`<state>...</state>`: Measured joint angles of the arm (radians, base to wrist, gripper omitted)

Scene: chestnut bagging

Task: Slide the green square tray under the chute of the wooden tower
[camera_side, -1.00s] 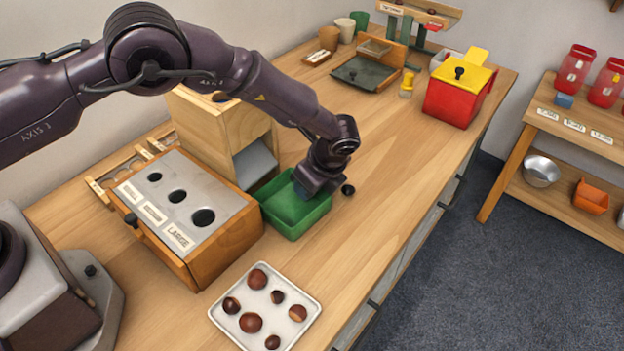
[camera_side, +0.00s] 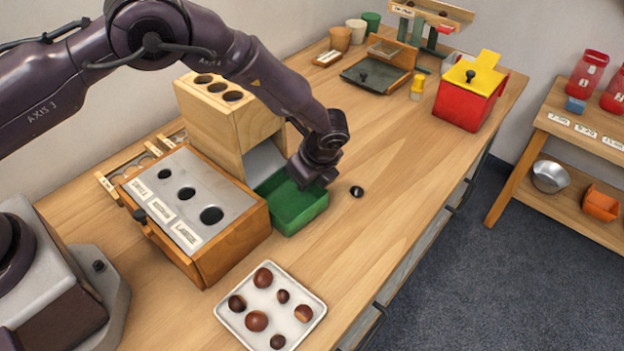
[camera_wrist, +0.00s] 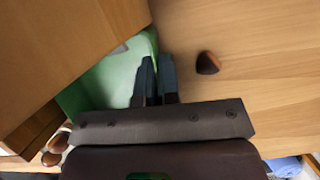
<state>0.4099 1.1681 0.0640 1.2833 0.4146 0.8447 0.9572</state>
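The green square tray (camera_side: 297,222) stands on the bench in front of the wooden tower (camera_side: 215,112). The tower's grey chute (camera_side: 264,160) slopes down to the tray's back-left side, and its lower end appears to overhang that edge. In the side view my gripper (camera_side: 308,180) is at the tray's right-hand wall, away from the tower. In the wrist view the fingers (camera_wrist: 157,78) are close together on either side of the wall of the tray (camera_wrist: 110,85), one inside and one outside. The far part of the tray is hidden by the tower there.
A loose chestnut (camera_side: 357,192) lies on the bench right of the tray. A wooden box with a holed metal top (camera_side: 205,175) stands close on the tray's left. A white tray of chestnuts (camera_side: 318,305) is in front.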

